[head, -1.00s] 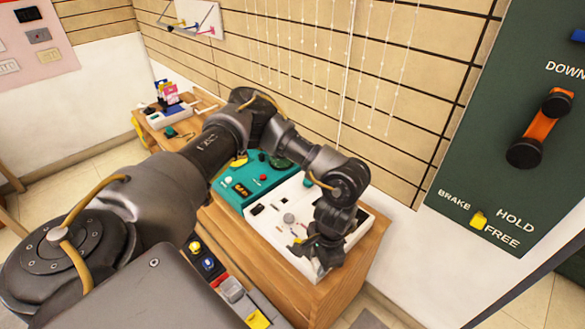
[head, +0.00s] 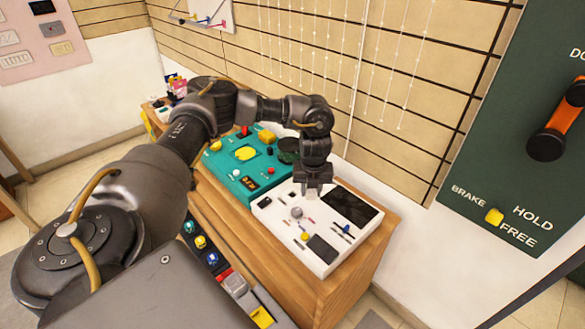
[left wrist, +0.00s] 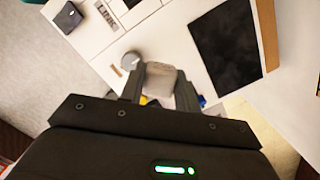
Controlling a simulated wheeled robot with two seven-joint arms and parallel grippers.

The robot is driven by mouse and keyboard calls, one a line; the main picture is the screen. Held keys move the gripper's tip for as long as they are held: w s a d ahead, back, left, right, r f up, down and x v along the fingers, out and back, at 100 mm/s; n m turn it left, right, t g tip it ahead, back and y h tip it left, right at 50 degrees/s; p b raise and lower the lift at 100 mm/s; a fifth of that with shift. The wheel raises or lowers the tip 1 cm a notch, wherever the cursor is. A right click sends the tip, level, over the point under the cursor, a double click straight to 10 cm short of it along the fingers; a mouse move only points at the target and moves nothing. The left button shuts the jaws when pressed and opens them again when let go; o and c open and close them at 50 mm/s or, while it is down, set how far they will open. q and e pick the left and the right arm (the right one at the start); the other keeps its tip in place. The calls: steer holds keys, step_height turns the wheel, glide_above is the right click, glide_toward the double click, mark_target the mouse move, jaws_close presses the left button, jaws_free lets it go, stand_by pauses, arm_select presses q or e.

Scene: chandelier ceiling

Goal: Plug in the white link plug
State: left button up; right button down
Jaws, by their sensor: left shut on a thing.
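My left gripper (head: 313,190) is over the back part of the white panel (head: 279,229). In the left wrist view its fingers (left wrist: 160,92) are shut on a pale grey-white block, which looks like the white link plug (left wrist: 161,76). The plug's lower end and any cord are hidden. The panel (left wrist: 172,42) lies beyond the plug in that view, with a "LINK" label (left wrist: 106,15) near the top left. Whether the plug touches the panel cannot be told. My right gripper is not in view.
The panel carries a round grey knob (head: 297,212), a black screen (head: 349,207) and a dark pad (head: 322,249). A teal panel (head: 228,168) adjoins it on the left. Both lie on a wooden bench (head: 355,270) against the wall. A green wall board (head: 475,175) stands at right.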

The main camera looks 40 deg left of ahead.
arm_select(q)
steer(key=w+a+r+m+b, duration=0.1)
steer(key=w+a+m, duration=0.1)
steer(key=a+m, duration=0.7)
steer(key=shift+a+r+h, duration=0.15)
steer(key=shift+a+h, duration=0.25)
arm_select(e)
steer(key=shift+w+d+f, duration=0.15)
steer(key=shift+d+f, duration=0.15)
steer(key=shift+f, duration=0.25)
arm_select(q)
steer(key=shift+w, duration=0.1)
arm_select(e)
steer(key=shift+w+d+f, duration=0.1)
